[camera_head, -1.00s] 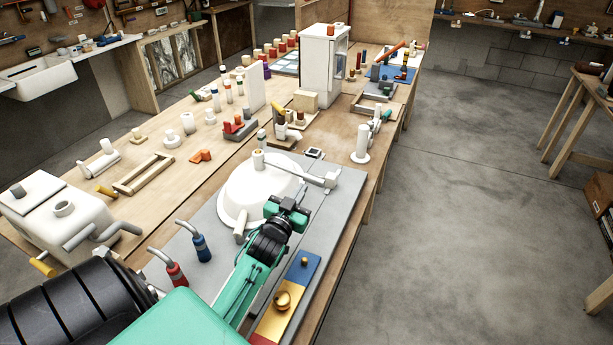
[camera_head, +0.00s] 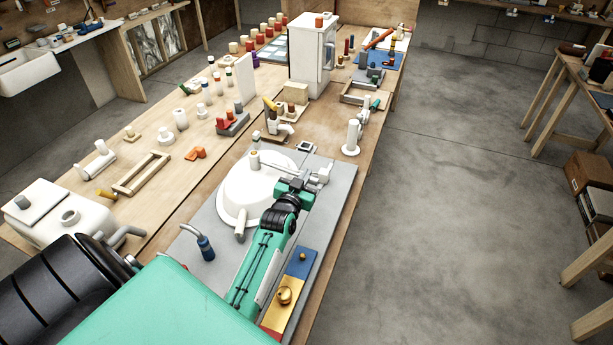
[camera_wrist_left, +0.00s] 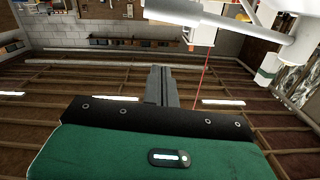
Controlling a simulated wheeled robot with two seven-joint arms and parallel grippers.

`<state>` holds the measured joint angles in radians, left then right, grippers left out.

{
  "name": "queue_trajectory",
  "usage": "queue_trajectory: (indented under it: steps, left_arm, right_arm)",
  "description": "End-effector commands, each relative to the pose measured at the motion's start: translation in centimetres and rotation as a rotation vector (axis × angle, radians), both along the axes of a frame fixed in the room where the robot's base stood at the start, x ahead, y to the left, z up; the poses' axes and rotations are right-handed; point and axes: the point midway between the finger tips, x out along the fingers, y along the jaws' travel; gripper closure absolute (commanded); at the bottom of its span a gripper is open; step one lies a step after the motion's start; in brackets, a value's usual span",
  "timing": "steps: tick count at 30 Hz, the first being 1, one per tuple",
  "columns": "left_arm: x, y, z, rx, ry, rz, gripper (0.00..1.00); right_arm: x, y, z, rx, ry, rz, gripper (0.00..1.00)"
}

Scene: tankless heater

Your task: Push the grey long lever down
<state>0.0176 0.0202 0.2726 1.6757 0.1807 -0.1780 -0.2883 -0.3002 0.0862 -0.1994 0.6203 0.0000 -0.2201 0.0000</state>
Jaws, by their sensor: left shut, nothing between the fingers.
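The white domed heater (camera_head: 238,190) sits on a grey panel, with a short white post on top. A long grey lever (camera_head: 281,163) runs from beside the post toward the right, and its far end is near my left gripper. My left gripper (camera_head: 314,180) is shut and empty, close to the lever's right end. In the left wrist view the shut dark fingers (camera_wrist_left: 160,86) point up the picture, and a thick pale grey bar, probably the lever (camera_wrist_left: 185,12), crosses above them. I cannot tell whether they touch. My right gripper is out of view.
A blue-handled bent pipe (camera_head: 205,246) stands left of my arm. A blue and yellow block with a brass knob (camera_head: 284,295) lies to its right. A white upright fitting (camera_head: 352,137) stands beyond the panel. Open floor lies right of the bench.

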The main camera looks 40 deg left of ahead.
Motion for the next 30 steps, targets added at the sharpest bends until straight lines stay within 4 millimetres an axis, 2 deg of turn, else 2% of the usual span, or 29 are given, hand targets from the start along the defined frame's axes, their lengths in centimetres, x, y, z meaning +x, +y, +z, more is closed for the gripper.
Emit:
queue_trajectory:
  steps: [3, 6, 12, 26, 30]
  left_arm:
    - [2.1, 0.5, 0.2, 0.001, 0.001, 0.000, 1.00]
    - [2.1, 0.7, -1.5, 0.000, 0.004, -0.001, 1.00]
    - [2.3, 1.0, -3.3, 0.002, 0.001, 0.000, 1.00]
    - [2.4, 1.1, -4.0, 0.000, 0.000, 0.000, 1.00]
    - [2.4, 1.1, -4.7, 0.002, 0.000, 0.000, 1.00]
  right_arm:
    - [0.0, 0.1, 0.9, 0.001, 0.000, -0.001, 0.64]
    - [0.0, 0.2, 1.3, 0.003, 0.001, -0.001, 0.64]
    - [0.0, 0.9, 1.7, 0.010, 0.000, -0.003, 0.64]
    - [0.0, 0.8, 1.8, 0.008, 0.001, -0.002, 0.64]
    - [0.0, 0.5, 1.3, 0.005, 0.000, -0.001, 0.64]
